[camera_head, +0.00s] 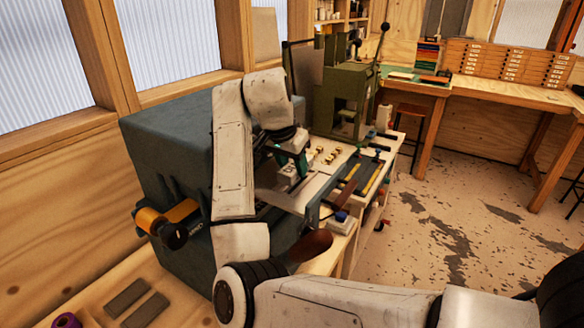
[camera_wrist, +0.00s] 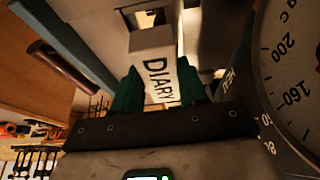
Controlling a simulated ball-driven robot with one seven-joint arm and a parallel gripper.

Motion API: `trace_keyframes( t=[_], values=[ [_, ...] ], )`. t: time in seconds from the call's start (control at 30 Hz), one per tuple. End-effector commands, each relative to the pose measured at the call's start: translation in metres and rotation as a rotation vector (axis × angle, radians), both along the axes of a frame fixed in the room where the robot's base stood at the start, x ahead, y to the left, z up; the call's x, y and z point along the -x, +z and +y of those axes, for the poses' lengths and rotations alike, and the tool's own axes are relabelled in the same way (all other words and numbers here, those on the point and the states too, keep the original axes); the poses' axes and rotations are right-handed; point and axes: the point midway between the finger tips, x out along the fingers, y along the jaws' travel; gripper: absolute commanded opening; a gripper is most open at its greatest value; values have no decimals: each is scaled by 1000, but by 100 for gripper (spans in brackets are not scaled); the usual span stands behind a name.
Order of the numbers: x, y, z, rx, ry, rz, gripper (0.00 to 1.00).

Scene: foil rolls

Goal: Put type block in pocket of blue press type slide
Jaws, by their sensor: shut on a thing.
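My gripper (camera_wrist: 158,85) has green fingers, shut on a pale type block (camera_wrist: 152,52) with the dark letters "DIARY" on its face. In the wrist view a pale part with a dark rectangular opening (camera_wrist: 150,17) lies just beyond the block. I cannot tell whether the block touches it. The blue of the slide is not clear here, so I cannot tell whether this opening is its pocket.
A green press (camera_head: 343,95) with a lever stands behind my gripper. Small brass pieces (camera_head: 330,154) and tools lie to its right. A large dark blue-grey case (camera_head: 165,150) is at the left. A round dial (camera_wrist: 290,80) is close on the right in the wrist view.

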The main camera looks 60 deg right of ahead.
Motion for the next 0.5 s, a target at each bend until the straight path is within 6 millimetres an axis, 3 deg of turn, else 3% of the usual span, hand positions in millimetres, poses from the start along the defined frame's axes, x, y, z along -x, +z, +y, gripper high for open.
trace_keyframes(
  t=[0.17, 0.5],
  values=[
    [-1, -11, 1, 2, 2, -2, 0],
    [0, -15, 1, 2, 1, -2, 0]
  ],
)
